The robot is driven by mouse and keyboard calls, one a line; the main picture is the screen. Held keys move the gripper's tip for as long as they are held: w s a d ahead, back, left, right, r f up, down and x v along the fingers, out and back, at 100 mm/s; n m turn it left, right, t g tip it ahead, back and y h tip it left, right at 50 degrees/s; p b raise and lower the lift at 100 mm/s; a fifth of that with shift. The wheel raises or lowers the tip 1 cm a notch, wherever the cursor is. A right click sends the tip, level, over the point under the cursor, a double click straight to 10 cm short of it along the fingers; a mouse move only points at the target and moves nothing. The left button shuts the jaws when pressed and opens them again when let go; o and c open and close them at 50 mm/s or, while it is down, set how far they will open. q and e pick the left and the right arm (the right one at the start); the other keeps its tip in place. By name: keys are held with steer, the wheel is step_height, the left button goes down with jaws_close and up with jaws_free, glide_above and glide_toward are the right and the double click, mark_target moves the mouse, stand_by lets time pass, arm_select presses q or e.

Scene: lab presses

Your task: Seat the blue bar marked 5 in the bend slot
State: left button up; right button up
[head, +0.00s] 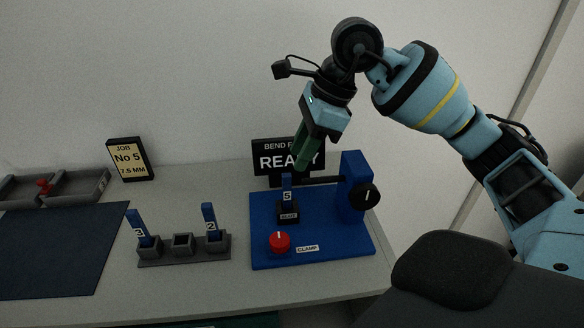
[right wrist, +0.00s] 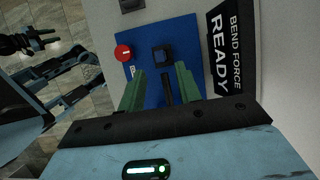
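The blue bar marked 5 (head: 287,188) stands upright in the small dark slot block (head: 288,213) on the blue press base (head: 330,246). In the right wrist view the dark block (right wrist: 162,54) lies just beyond my fingertips; how deep the bar sits is unclear. My right gripper (head: 301,166) is above and slightly right of the bar, pointing down. In the right wrist view its two green fingers (right wrist: 158,74) are apart, with no held object between them.
The press has a black-knobbed column (head: 358,180), a red clamp knob (head: 279,242) and a READY sign (head: 270,161). A grey rack (head: 182,257) holds bars 3 (head: 138,226) and 2 (head: 209,217), its middle socket empty. A job card (head: 129,159) reads No 5, 7.5 mm.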

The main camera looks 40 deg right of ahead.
steer(key=shift+v, duration=2.35)
steer(key=shift+f, duration=0.1)
